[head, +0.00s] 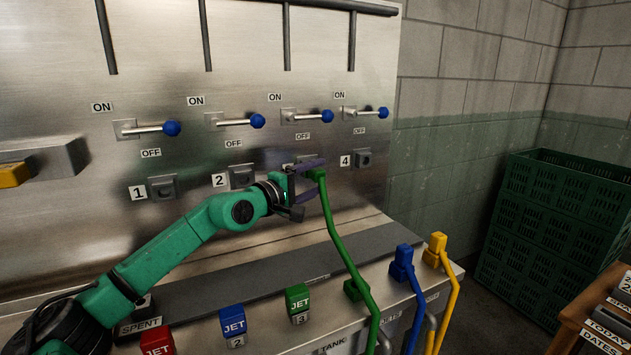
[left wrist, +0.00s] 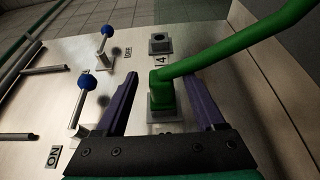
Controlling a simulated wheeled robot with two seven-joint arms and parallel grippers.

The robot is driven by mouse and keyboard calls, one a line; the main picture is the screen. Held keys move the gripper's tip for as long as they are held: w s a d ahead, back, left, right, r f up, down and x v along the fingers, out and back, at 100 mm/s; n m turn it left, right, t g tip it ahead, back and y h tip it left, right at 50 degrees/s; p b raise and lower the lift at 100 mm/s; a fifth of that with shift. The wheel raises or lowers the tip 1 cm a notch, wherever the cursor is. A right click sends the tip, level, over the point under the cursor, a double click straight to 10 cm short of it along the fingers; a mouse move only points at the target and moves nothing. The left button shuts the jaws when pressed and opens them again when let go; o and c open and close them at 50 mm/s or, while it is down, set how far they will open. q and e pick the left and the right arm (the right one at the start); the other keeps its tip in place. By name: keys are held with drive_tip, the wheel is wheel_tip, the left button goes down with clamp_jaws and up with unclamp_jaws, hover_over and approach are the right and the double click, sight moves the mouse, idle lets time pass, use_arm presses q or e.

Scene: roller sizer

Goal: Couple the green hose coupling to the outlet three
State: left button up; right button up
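The green hose coupling (head: 318,174) is at outlet three (head: 306,158) on the steel panel. In the left wrist view, the coupling (left wrist: 161,92) sits against the square grey block of outlet three (left wrist: 164,126) and looks seated on it. My left gripper (head: 309,179) is at this outlet. In the left wrist view, its purple fingers (left wrist: 162,101) stand apart on either side of the coupling, with visible gaps. The green hose (head: 340,240) hangs from the coupling down to the ledge. The outlet's number label is hidden in the head view. My right gripper is not in view.
Outlet four (head: 364,158) is free, just right of the gripper. Blue-knobbed valve levers (head: 302,117) run above the outlets. Blue (head: 403,262) and yellow (head: 437,246) hose couplings stand on the ledge. Green crates (head: 555,220) and a wooden table (head: 585,310) are at right.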

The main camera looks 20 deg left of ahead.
use_arm(q)
drive_tip(key=shift+s+a+f+b, duration=0.25)
drive_tip(key=shift+s+b, duration=0.1)
drive_tip(key=shift+s, duration=0.1)
use_arm(e)
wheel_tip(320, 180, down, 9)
drive_tip(key=b, duration=0.9)
use_arm(q)
drive_tip(key=b+v, duration=0.3)
drive_tip(key=v, duration=0.8)
drive_tip(key=shift+r, duration=0.25)
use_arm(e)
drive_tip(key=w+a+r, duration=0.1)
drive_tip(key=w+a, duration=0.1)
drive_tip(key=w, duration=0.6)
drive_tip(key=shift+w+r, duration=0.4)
